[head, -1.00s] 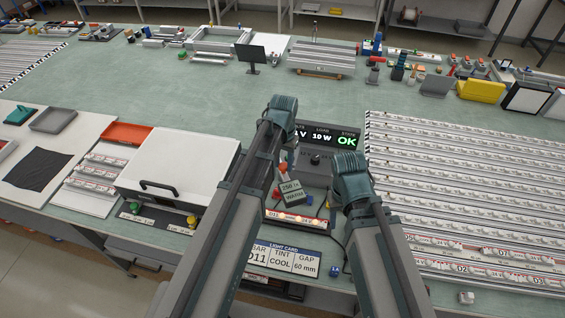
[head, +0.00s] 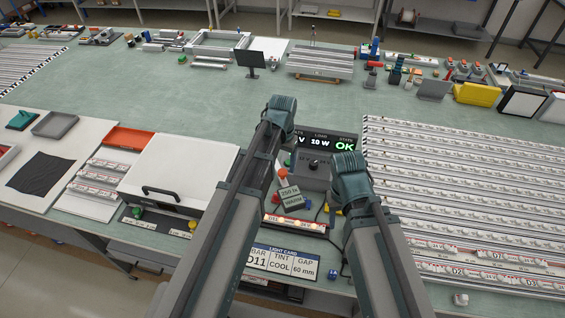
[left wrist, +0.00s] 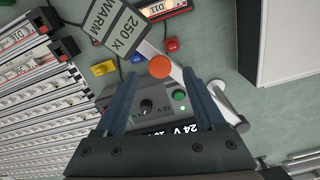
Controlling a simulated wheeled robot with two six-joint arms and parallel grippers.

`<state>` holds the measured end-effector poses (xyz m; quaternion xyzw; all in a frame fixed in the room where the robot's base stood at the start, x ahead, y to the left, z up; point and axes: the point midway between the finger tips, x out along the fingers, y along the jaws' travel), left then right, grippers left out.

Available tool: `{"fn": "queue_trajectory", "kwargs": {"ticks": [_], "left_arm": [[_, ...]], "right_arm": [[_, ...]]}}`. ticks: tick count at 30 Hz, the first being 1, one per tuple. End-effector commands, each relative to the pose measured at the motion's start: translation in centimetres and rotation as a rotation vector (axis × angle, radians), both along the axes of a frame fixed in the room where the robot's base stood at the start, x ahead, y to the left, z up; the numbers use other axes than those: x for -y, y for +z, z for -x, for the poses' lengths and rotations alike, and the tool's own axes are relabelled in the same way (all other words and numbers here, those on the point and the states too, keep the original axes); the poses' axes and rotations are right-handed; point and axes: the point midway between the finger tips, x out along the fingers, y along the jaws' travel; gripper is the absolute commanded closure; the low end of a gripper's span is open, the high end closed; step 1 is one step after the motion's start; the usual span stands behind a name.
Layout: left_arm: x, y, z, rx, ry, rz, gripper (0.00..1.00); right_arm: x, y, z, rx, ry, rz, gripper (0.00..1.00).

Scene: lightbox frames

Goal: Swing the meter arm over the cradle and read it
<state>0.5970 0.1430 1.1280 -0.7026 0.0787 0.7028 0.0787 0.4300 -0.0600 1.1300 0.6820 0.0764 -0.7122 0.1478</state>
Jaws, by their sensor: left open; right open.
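The meter arm carries an orange knob (head: 283,173) and a display head (head: 290,197) reading 250 lx WARM. In the left wrist view the knob (left wrist: 160,67) lies between and just beyond the fingertips of my left gripper (left wrist: 162,82), which is open and not closed on it. The white arm runs from a post at the right to the display head (left wrist: 118,24). The lit bar D11 (head: 296,223) lies in the cradle in front of the display head. My right gripper is right of the meter, its fingers mostly hidden behind its wrist (head: 350,168).
A light card (head: 283,260) reads D11, COOL, 60 mm. A white case (head: 185,165) stands left, a rack of bars (head: 460,190) right.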

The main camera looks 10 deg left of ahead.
Motion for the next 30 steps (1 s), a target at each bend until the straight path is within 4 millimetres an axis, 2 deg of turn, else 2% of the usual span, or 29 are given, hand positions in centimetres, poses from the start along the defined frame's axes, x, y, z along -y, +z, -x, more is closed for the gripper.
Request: {"fn": "queue_trajectory", "kwargs": {"ticks": [1, 18, 23, 30], "left_arm": [[0.0, 1.5, 0.0, 0.000, 0.000, 0.000, 0.29], [0.0, 9.9, 0.0, 0.000, 0.000, 0.000, 0.29], [0.0, 10.8, 0.0, 0.000, 0.000, 0.000, 0.29], [0.0, 10.7, 0.0, 0.000, 0.000, 0.000, 0.29]], "right_arm": [[0.0, 1.5, 0.0, -0.001, 0.001, 0.000, 0.50], [0.0, 9.9, 0.1, -0.003, -0.020, -0.001, 0.50], [0.0, 10.8, 0.1, -0.002, -0.028, -0.002, 0.50], [0.0, 10.7, 0.1, -0.002, -0.030, -0.002, 0.50]]}}
